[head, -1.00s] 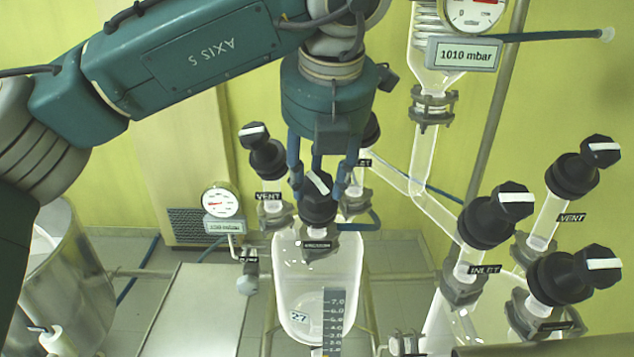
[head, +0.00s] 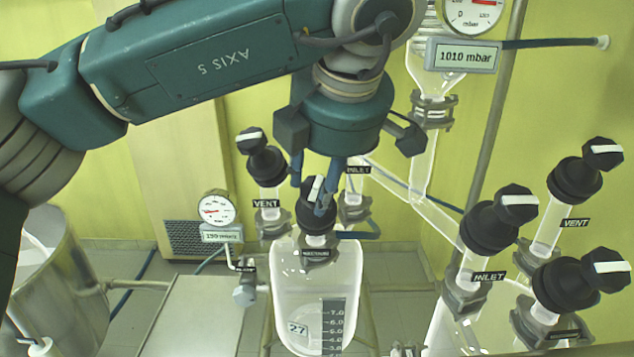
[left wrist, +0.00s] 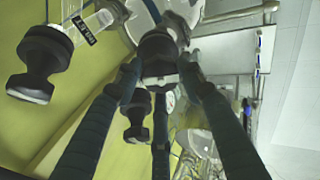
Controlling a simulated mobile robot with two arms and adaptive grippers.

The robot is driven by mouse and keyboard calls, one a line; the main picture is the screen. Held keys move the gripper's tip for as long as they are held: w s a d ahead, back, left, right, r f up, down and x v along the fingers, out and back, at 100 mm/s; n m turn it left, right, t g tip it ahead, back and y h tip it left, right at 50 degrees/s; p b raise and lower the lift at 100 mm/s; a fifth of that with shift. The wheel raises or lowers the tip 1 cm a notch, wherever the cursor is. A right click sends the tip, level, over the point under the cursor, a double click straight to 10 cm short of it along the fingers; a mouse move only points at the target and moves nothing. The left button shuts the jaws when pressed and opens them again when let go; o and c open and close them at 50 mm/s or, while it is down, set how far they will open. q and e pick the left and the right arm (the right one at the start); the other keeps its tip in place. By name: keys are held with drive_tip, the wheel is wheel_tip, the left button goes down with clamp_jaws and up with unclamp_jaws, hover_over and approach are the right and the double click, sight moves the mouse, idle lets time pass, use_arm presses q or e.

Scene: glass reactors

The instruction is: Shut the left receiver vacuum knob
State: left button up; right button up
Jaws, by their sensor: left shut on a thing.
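The left receiver (head: 312,290) is a clear glass vessel with a scale and the tag 27. Its black vacuum knob (head: 318,222) stands on the front neck, above a small label too blurred to read surely. My left gripper (head: 316,193) reaches down from above and is shut on this knob, its fingers around it. The knob's white mark is nearly upright, leaning slightly right. In the left wrist view the knob (left wrist: 160,47) shows between the fingertips (left wrist: 160,75). The fingers hide part of it. My right gripper is not in view.
The vent knob (head: 266,165) stands close left of the fingers; the inlet neck (head: 353,207) is close behind right, its knob hidden. A dial gauge (head: 216,209) hangs at left. Three more black knobs, including an inlet knob (head: 490,228), crowd the right side.

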use_arm(q)
drive_tip(key=m, duration=0.4)
drive_tip(key=shift+r+m+t, duration=0.15)
drive_tip(key=shift+m+t, duration=0.15)
drive_tip(key=shift+m, duration=0.1)
drive_tip(key=m, duration=0.4)
drive_tip(key=shift+s+m, duration=0.1)
drive_tip(key=shift+m, duration=0.2)
drive_tip(key=m, duration=0.2)
drive_tip(key=m+t, duration=0.1)
drive_tip(key=m, duration=0.1)
drive_tip(key=shift+f+m+h, duration=0.2)
drive_tip(key=shift+m+h, duration=0.2)
drive_tip(key=m, duration=0.3)
drive_tip(key=shift+s+a+m+h, duration=0.1)
drive_tip(key=shift+m+h, duration=0.2)
drive_tip(key=m, duration=0.3)
drive_tip(key=shift+f+m+p, duration=0.1)
drive_tip(key=shift+m+p, duration=0.2)
drive_tip(key=shift+m, duration=0.1)
drive_tip(key=m+h+p, duration=0.1)
drive_tip(key=m, duration=0.3)
drive_tip(key=shift+a+m, duration=0.15)
drive_tip(key=shift+m, duration=0.15)
drive_tip(key=m+p, duration=0.1)
drive_tip(key=m, duration=0.3)
drive_tip(key=shift+m+g+p, duration=0.3)
drive_tip(key=shift+a+m+h+p, duration=0.1)
drive_tip(key=shift+m+h+p, duration=0.35)
drive_tip(key=shift+m, duration=1.25)
